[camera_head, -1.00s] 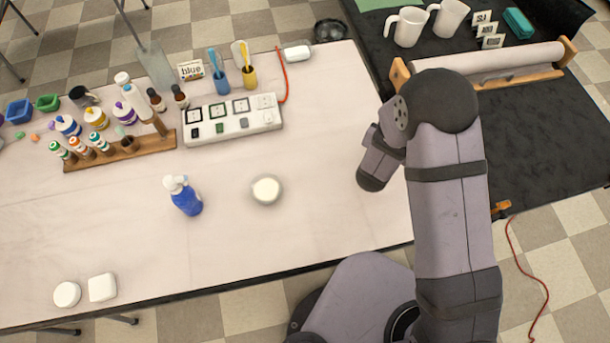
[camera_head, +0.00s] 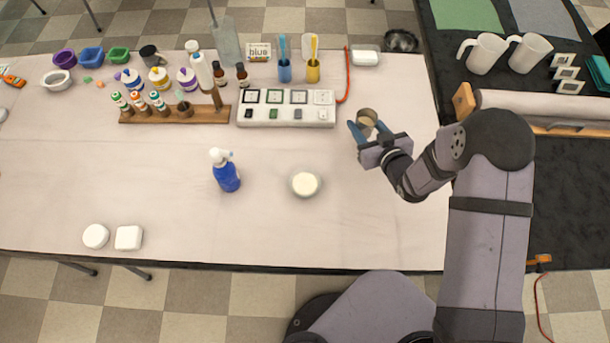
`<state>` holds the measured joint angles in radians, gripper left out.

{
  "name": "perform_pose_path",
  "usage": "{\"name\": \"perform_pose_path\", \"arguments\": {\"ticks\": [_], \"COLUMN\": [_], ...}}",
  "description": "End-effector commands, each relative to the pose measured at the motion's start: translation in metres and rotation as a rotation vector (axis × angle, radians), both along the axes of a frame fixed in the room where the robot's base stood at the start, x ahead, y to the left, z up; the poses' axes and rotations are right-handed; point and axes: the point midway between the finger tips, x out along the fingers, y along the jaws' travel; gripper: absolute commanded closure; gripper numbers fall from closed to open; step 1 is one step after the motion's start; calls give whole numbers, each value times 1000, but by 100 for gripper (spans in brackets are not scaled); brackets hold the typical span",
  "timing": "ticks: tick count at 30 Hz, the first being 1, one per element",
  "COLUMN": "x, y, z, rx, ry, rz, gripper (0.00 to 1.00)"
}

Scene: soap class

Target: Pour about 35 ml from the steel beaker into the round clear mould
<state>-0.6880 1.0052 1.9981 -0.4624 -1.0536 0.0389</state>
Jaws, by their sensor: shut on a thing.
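My gripper (camera_head: 370,132) has blue fingers and is shut on the steel beaker (camera_head: 367,116), at the right part of the table. The beaker's open rim shows; its contents and exact tilt are hard to tell. A small round vessel (camera_head: 305,184), which looks like the round mould, stands on the table to the left of and nearer than my gripper. A pale cream-white fill shows inside its rim. The beaker is apart from it, and no stream shows between them.
A blue spray bottle (camera_head: 226,171) stands left of the round vessel. A white block with several square pads (camera_head: 286,109) lies behind it. A bottle rack (camera_head: 175,115) is at the back left. Two white pieces (camera_head: 112,237) lie at the front left. Table around the vessel is clear.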

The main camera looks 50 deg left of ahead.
Motion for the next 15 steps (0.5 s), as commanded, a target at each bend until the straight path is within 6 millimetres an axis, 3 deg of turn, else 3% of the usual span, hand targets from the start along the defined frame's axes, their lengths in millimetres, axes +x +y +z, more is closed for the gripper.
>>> {"name": "perform_pose_path", "arguments": {"ticks": [6, 15], "x": [-44, -95], "y": [19, 25], "z": [-10, -23], "rx": [2, 3], "ry": [0, 0], "rz": [232, 489], "gripper": [86, 86]}}
